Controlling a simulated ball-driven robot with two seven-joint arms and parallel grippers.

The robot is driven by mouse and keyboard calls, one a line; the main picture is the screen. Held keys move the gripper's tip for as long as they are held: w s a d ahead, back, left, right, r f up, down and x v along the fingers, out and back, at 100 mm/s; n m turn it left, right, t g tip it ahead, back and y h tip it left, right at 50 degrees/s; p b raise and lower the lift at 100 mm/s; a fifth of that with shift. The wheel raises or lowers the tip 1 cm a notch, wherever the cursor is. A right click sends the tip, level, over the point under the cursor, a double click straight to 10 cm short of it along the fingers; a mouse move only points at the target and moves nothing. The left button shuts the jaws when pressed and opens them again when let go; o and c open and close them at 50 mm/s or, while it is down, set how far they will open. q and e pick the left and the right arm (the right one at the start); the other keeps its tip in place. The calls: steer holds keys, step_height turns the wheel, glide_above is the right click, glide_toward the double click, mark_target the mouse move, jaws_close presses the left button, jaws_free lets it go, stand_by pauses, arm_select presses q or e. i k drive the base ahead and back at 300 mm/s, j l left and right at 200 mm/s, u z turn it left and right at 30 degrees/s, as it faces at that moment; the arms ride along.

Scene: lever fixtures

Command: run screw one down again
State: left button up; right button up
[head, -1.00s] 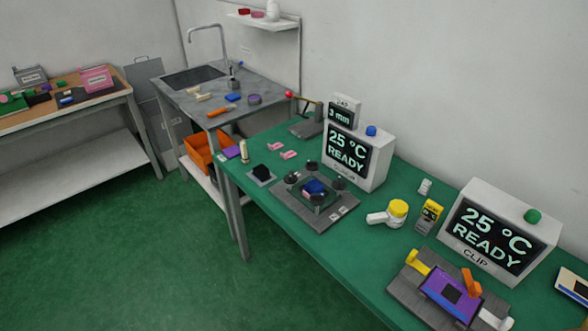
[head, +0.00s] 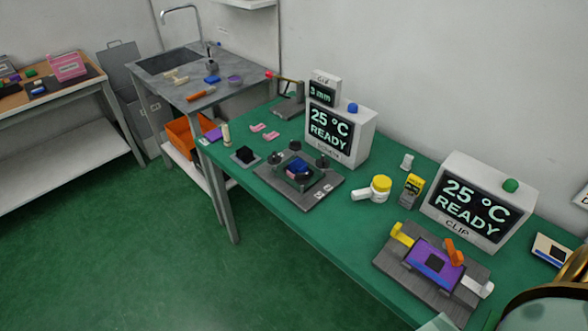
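A grey plate (head: 272,178) on the green bench carries a square fixture with a blue block (head: 298,165) in its middle. Dark round knobs stand at its corners, among them a left one (head: 275,157), a back one (head: 295,145) and a right one (head: 322,161). Which of them is screw one cannot be told; the small labels on the plate's front are unreadable. A monitor (head: 335,132) behind it reads 25 °C READY, with a blue button (head: 353,107) on top. Neither of my grippers shows in the head view.
To the right, a clip fixture holds a purple board (head: 420,259) before a second monitor (head: 480,205) with a green button. A yellow-topped device (head: 381,184) and a yellow meter (head: 412,190) stand between. A part of my arm covers the bottom right corner.

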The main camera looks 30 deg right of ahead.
mark_target(295, 145)
steer(key=j+z, duration=0.1)
steer(key=z, duration=0.25)
steer(key=i+j+z, duration=0.1)
steer(key=z, duration=0.3)
steer(key=j+z, duration=0.15)
steer(key=z, duration=0.2)
steer(key=i, duration=0.05)
